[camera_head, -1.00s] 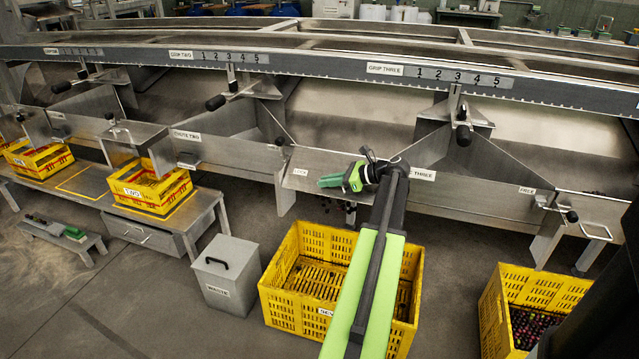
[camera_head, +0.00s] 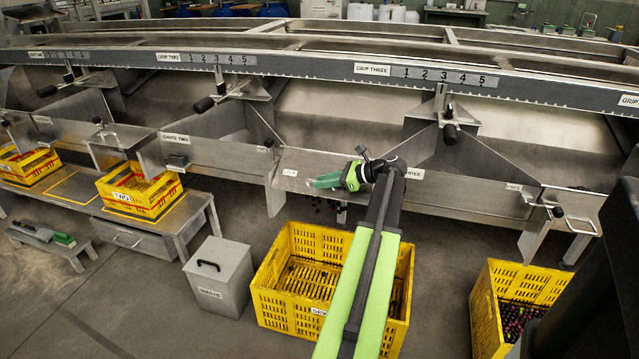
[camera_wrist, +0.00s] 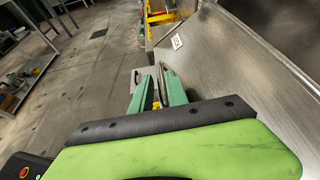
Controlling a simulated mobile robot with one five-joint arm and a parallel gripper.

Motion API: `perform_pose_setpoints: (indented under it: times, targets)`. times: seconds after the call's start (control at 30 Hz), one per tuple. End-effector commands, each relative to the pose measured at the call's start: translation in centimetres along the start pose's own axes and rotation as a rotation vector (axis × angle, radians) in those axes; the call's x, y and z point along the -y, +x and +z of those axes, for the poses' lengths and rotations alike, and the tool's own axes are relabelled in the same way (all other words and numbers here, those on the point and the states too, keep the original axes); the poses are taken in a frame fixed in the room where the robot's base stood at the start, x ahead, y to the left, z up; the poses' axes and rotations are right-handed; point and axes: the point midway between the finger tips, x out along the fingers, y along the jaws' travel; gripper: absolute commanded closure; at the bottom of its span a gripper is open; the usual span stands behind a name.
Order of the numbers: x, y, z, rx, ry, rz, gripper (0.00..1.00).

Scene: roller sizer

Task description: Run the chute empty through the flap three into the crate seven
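My gripper (camera_head: 326,181) is at the front of chute three, above crate seven. In the wrist view the two green fingers (camera_wrist: 160,90) have a narrow gap with a thin metal piece between them. I cannot tell whether they press on it. The flap's handle is not clearly visible behind the gripper. Chute three's grey metal front (camera_head: 455,190) runs to the right. Several small dark fruits (camera_head: 335,206) show just below the gripper, over the crate. Yellow crate seven (camera_head: 285,318) stands on the floor beneath. Its slatted bottom shows on the left; my arm hides part of its right side.
A grey waste bin (camera_head: 218,280) stands left of crate seven. Another yellow crate (camera_head: 484,318) with dark fruit is at the right. Crate two (camera_head: 140,205) sits on a low metal bench (camera_head: 190,225) at the left. Open floor lies in front of the bin.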

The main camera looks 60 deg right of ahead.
Motion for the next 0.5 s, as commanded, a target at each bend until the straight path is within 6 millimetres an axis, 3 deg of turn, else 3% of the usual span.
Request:
perform_pose_setpoints:
  times: [0.3, 0.5]
  targets:
    - [0.1, -9.2, 0.5, -0.001, 0.002, -0.002, 0.80]
    - [0.0, -13.9, 0.3, -0.001, 0.002, -0.001, 0.80]
